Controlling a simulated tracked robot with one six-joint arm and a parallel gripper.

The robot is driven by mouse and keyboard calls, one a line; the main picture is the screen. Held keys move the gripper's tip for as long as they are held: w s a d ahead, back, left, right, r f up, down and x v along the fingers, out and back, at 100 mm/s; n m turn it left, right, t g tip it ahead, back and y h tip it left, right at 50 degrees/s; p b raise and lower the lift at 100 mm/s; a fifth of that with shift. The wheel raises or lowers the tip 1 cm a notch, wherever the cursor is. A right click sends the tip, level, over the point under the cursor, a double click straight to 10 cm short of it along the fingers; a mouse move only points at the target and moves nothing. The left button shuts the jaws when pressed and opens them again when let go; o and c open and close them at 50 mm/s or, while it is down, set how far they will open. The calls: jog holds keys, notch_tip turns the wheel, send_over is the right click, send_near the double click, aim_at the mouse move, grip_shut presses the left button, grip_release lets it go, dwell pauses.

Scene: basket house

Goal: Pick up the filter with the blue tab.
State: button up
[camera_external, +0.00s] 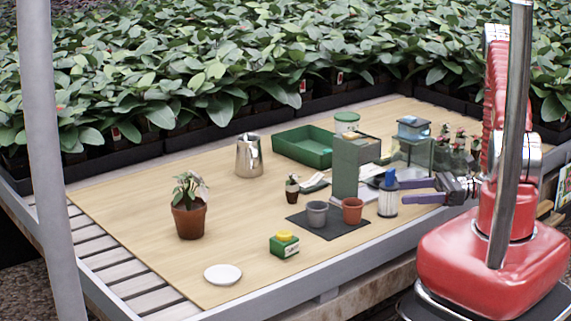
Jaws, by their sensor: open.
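The filter (387,204) is a whitish upright cylinder with a blue tab (389,178) on top. It stands near the front edge of the wooden table, right of a reddish pot.
A grey-green box (347,168) stands just behind the filter. A grey pot (317,213) and a reddish pot (352,210) stand on a dark mat (328,230) to its left. A glass tank (412,155) is behind the gripper.

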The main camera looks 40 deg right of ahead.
aim_at(390, 192)
jog(key=shift+a, duration=0.15)
jog(key=shift+x, duration=2.55)
jog(key=shift+c, duration=0.4)
jog(key=c, duration=1.1)
jog(key=shift+r, duration=0.2)
notch_tip(390, 192, up, 18)
jog(key=shift+w+f, duration=0.1)
jog(key=shift+f, duration=0.05)
